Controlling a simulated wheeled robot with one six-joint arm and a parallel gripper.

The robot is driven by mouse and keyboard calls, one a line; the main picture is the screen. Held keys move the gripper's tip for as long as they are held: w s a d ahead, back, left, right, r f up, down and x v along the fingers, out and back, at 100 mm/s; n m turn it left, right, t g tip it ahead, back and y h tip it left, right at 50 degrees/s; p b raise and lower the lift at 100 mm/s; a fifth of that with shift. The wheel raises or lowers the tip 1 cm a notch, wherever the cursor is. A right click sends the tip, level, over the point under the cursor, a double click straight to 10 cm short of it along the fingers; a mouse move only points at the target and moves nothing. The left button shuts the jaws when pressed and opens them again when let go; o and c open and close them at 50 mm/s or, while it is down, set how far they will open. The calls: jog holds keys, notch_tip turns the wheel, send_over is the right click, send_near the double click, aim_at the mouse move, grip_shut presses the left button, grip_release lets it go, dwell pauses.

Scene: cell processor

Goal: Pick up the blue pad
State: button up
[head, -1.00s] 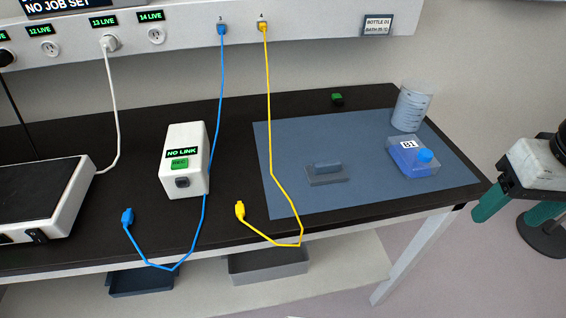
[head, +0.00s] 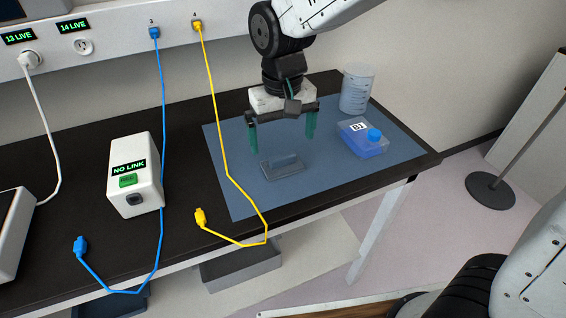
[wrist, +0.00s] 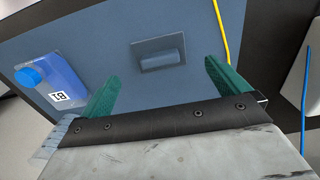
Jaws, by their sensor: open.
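The blue pad (head: 281,169) is a small flat blue-grey plate with a raised grip bar along its top, lying on the large blue mat (head: 235,195). It also shows in the wrist view (wrist: 158,52), near the top middle. My gripper (head: 282,147) is open and empty, pointing down above the mat. Its two green fingers are spread wide to either side of the pad in the head view. In the wrist view my gripper (wrist: 162,70) has its fingertips below the pad in the picture. The pad looks apart from both fingers.
A yellow cable (head: 240,188) hangs across the mat's left side. A white NO LINK box (head: 135,175) and a blue cable (head: 161,120) are further left.

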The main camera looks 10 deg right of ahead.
aim_at(283, 157)
notch_tip(283, 157, down, 7)
jog(key=shift+w, duration=0.15)
jog(key=c, duration=1)
jog(key=shift+r, duration=0.45)
jog(key=r, duration=0.3)
jog(key=shift+s, duration=0.35)
jog(key=s+r, duration=0.1)
jog(key=s, duration=1.4)
jog(key=shift+s+a, duration=0.2)
jog(key=shift+r, duration=0.1)
